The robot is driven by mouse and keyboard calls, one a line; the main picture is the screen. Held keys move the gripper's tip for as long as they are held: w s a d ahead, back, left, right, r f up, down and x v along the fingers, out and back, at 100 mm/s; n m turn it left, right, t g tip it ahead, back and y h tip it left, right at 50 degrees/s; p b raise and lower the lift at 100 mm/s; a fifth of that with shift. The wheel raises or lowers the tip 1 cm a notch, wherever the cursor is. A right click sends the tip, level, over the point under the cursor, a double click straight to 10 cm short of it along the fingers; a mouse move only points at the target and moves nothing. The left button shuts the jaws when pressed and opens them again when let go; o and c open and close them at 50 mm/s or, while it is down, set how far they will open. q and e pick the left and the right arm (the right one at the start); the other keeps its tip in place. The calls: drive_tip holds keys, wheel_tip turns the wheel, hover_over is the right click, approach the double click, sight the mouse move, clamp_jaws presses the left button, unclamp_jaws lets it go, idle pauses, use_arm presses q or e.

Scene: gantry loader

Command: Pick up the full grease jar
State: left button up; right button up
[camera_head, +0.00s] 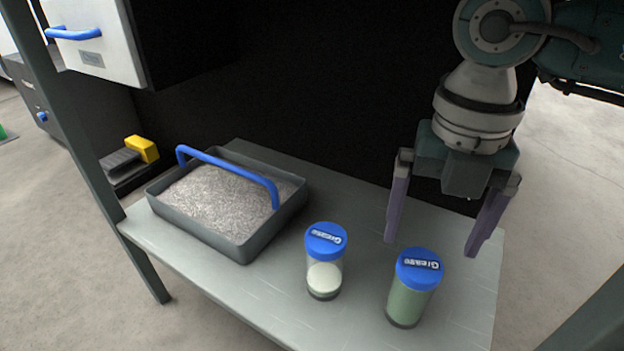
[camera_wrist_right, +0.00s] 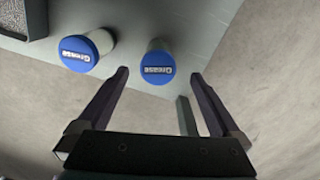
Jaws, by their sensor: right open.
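The full grease jar (camera_head: 410,302) stands upright at the front right of the grey table, blue-lidded and filled with green grease to near the lid. A second blue-lidded jar (camera_head: 323,278) to its left holds only pale grease in its lower part. My right gripper (camera_head: 430,245) is open and empty, fingers pointing down, above and behind the full jar in the head view. In the right wrist view, the full jar's lid (camera_wrist_right: 157,67) lies ahead, between the lines of the two fingers, and the partly filled jar (camera_wrist_right: 88,48) is to the left. My left gripper is out of view.
A grey tray (camera_head: 238,248) of metal shavings with a blue handle (camera_head: 228,168) stands on the table (camera_head: 262,305) left of the jars. A table leg (camera_head: 148,262) is at the left. A white drawer (camera_head: 95,45) is at the upper left.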

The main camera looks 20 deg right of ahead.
sight(429, 264)
wheel_tip(429, 264, down, 3)
drive_tip(key=shift+w+a+r+b, duration=0.1)
drive_tip(key=shift+a+r+b, duration=0.05)
drive_tip(key=shift+b, duration=0.7)
drive_tip(key=f, duration=0.1)
drive_tip(key=b, duration=0.1)
drive_tip(key=s+f+b, duration=0.1)
drive_tip(key=shift+d+f, duration=0.3)
drive_tip(key=shift+f, duration=0.05)
drive_tip(key=f+b, duration=0.2)
drive_tip(key=f, duration=0.1)
drive_tip(key=a+f+b, duration=0.1)
drive_tip(key=b, duration=0.1)
drive_tip(key=shift+w+f, duration=0.25)
drive_tip(key=shift+f, duration=0.1)
drive_tip(key=shift+s+d, duration=0.1)
drive_tip(key=c, duration=0.4)
drive_tip(key=shift+r, duration=0.2)
clamp_jaws()
